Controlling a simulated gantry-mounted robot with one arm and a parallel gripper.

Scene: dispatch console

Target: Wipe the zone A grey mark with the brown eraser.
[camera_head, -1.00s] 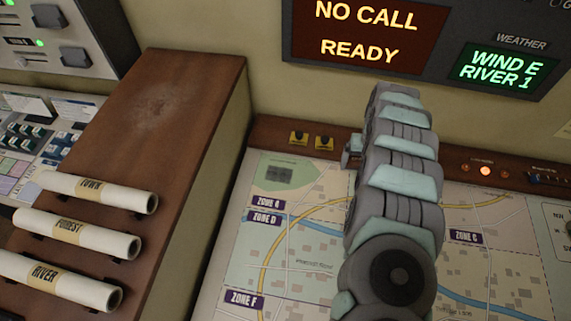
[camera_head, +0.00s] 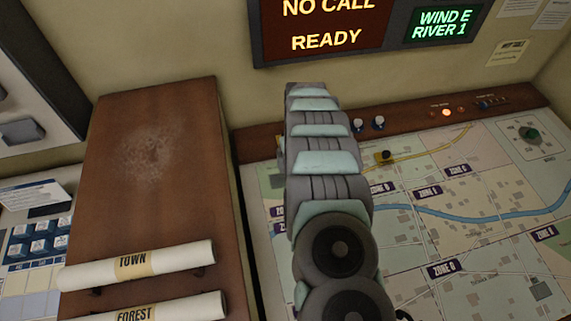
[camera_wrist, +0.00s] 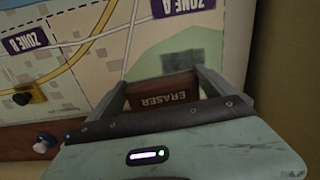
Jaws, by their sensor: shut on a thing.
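My gripper (camera_wrist: 163,82) is shut on the brown eraser (camera_wrist: 166,90), whose "ERASER" label faces the wrist camera. The grey mark (camera_wrist: 184,57) is a dark smudged patch on the map's green corner area, beside the purple zone A label (camera_wrist: 183,7). The eraser is at the mark's near edge in the wrist view; I cannot tell whether it touches the map. In the head view my arm hides the gripper, the eraser and the mark.
The map (camera_head: 470,240) lies on the desk with a wooden rail (camera_head: 440,122) behind it. Blue-and-white knobs (camera_head: 378,123) and a yellow piece with a black knob (camera_head: 385,157) stand nearby. A wooden cabinet (camera_head: 150,190) with rolled maps (camera_head: 180,262) is at left.

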